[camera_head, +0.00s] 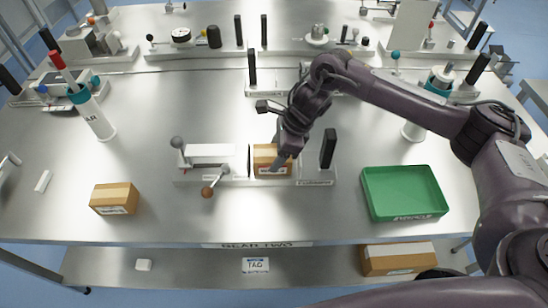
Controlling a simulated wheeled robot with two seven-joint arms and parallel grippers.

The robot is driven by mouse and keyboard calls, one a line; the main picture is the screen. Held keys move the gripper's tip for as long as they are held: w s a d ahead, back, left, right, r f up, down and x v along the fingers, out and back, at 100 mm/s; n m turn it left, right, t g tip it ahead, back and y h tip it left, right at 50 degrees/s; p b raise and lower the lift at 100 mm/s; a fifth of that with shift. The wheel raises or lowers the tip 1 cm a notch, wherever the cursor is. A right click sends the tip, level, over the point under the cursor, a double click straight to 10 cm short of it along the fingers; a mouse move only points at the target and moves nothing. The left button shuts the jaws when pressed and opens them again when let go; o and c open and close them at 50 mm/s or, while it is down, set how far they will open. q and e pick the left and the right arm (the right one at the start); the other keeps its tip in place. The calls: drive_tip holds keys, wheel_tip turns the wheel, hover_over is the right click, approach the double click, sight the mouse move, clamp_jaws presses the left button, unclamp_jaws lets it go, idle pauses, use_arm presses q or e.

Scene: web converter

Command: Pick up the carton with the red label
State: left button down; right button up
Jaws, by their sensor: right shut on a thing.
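A small brown carton (264,158) sits in the middle of the white fixture (235,182) at the table's centre. My right gripper (284,152) reaches down over this carton's right side and is shut on it, covering part of it. A pale label shows low on its front; I cannot make out a red one. A second brown carton (113,199) lies alone on the table at the left, with a pale label on its front. A third, larger carton (398,258) is on the lower shelf. My left gripper is not in view.
A green tray (404,212) stands at the right. A black post (328,149) and a brown-knobbed lever (208,190) flank the carton's place. White bottles (98,120) and several fixtures line the back and sides. The front left table is mostly clear.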

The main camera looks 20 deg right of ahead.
sight(267, 152)
drive_tip(key=shift+r, duration=0.5)
wheel_tip(267, 152, up, 4)
drive_tip(key=shift+w+b, duration=0.15)
drive_tip(key=shift+b, duration=0.7)
wheel_tip(267, 152, up, 15)
drive_tip(key=p, duration=0.1)
